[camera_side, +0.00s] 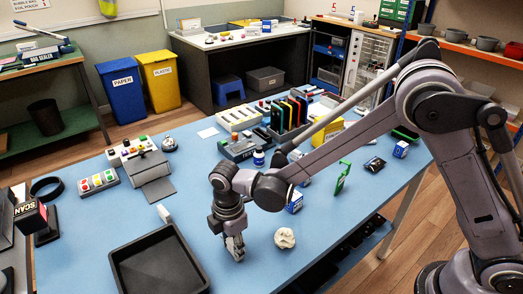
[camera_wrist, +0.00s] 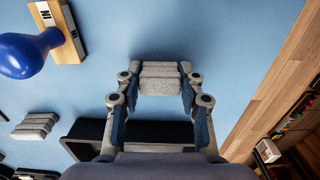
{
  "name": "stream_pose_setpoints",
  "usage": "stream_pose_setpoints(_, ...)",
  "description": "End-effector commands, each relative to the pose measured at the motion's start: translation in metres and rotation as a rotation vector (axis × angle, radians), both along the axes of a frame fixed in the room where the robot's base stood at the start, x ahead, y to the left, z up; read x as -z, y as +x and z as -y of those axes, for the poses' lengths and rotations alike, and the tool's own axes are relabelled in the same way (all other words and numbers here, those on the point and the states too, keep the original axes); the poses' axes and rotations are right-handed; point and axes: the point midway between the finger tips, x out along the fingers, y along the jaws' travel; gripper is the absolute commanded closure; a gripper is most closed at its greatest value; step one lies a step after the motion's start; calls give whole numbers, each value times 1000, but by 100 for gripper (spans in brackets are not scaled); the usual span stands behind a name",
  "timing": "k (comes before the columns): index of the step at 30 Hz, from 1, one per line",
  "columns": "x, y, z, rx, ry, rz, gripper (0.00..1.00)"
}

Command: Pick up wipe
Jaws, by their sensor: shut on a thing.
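The wipe (camera_wrist: 160,78) looks like a grey, speckled, folded pad. In the wrist view it sits between the fingertips of my gripper (camera_wrist: 160,88), which are shut on its two sides. In the side view my gripper (camera_side: 235,248) points down, low over the blue table, between the black tray and a crumpled white thing. The wipe cannot be told apart from the fingers there. I cannot tell whether the wipe touches the table.
The black tray (camera_side: 160,265) stands left of my gripper. The crumpled white thing (camera_side: 285,237) lies close on its right. A green upright piece (camera_side: 342,178) and small blue boxes stand farther right. A blue bulb (camera_wrist: 25,55) and a grey ribbed thing (camera_wrist: 35,126) show in the wrist view.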

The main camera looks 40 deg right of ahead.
Motion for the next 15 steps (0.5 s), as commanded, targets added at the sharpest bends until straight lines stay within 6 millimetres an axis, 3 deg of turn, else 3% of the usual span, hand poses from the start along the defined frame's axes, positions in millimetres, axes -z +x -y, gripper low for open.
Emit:
stream_pose_setpoints(8,-9,0,0,0,0,0,74)
stream_pose_setpoints(15,-46,0,7,4,-1,0,74)
